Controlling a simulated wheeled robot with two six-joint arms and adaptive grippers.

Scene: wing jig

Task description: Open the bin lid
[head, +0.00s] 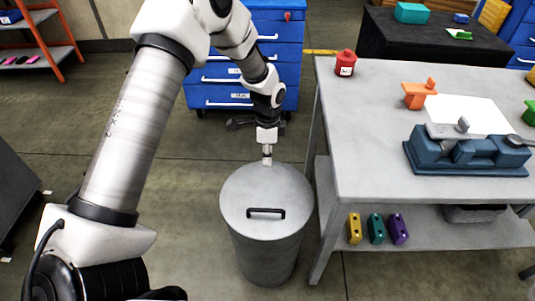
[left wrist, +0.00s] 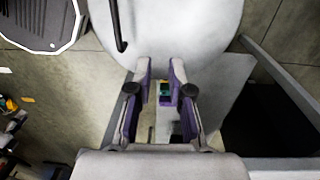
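The grey round bin (head: 268,255) stands on the floor left of the workbench. Its lid (head: 240,192) lies flat on top, closed, with a black bar handle (head: 266,212) towards the near side. My left gripper (head: 267,160) points down at the far edge of the lid, beyond the handle. In the left wrist view my left gripper (left wrist: 161,72) has its fingers apart with nothing between them. The lid (left wrist: 185,30) fills the top there, and the handle (left wrist: 118,25) is left of the fingers, apart from them. Whether the fingertips touch the lid I cannot tell. My right gripper is not in view.
The workbench (head: 375,110) stands close to the bin's right, with a red container (head: 345,63) and a blue fixture (head: 468,155) on top. Yellow, teal and purple blocks (head: 376,229) sit on its lower shelf. A blue drawer cabinet (head: 275,55) stands behind. Floor left of the bin is clear.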

